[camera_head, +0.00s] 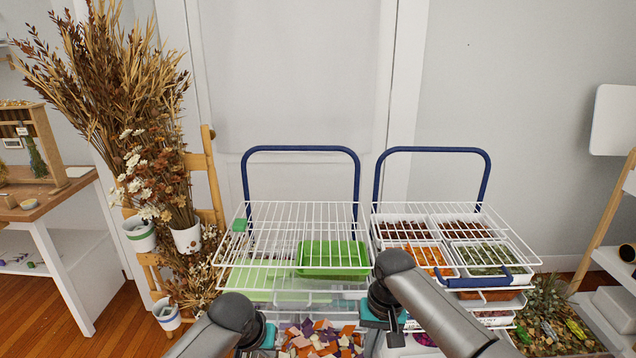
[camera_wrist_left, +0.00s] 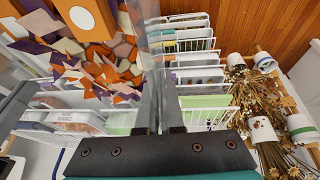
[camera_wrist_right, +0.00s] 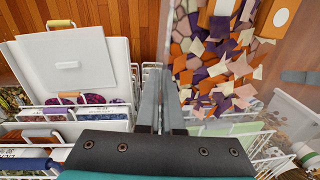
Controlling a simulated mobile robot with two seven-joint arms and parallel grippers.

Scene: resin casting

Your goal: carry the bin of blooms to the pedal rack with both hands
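A clear-walled bin (camera_wrist_left: 160,38) holds orange, purple and cream blooms (camera_head: 320,336), seen as flat angular pieces. It is low in front of me, between my two grippers, and its lower part is cut off in the head view. My left gripper (camera_wrist_left: 159,95) is at the bin's left side, its fingers close together on the clear wall. My right gripper (camera_wrist_right: 163,92) is at the right side, fingers likewise close together on the wall. Two wire racks with blue handles stand ahead: the left rack (camera_head: 300,210) and the right rack (camera_head: 430,218). I cannot tell which is the pedal rack.
The left rack bears a green tray (camera_head: 333,270); the right rack bears several trays of coloured material. Dried flowers (camera_head: 125,90) stand on a wooden ladder at left, beside a table (camera_head: 75,187). A planted box (camera_head: 560,340) is at lower right. Wooden floor shows at left.

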